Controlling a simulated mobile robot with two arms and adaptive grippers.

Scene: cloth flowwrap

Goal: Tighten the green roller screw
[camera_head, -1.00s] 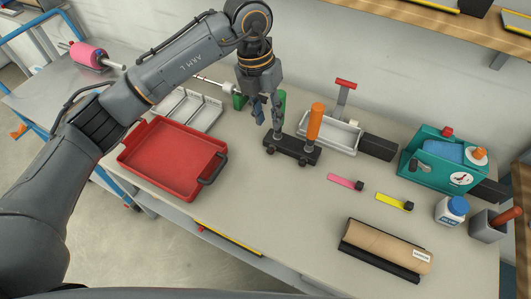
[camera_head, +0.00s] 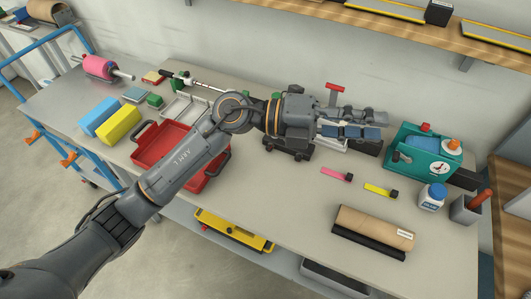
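My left gripper (camera_head: 380,126) reaches across the bench, pointing right. Its two fingers are apart with nothing visible between them. The black stand (camera_head: 290,150) sits below the gripper, partly covered by it. A small green piece (camera_head: 263,92) shows just above my wrist; I cannot tell whether it is the top of the green-handled tool. The orange-handled tool seen earlier on the stand is hidden behind my gripper. No screw is discernible. My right gripper is not in view.
The red tray (camera_head: 165,150) lies under my forearm. Yellow (camera_head: 120,125) and blue (camera_head: 99,117) blocks stand left. Pink (camera_head: 335,174) and yellow (camera_head: 378,189) strips lie in front. The teal machine (camera_head: 420,160) and white bottle (camera_head: 432,198) stand right.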

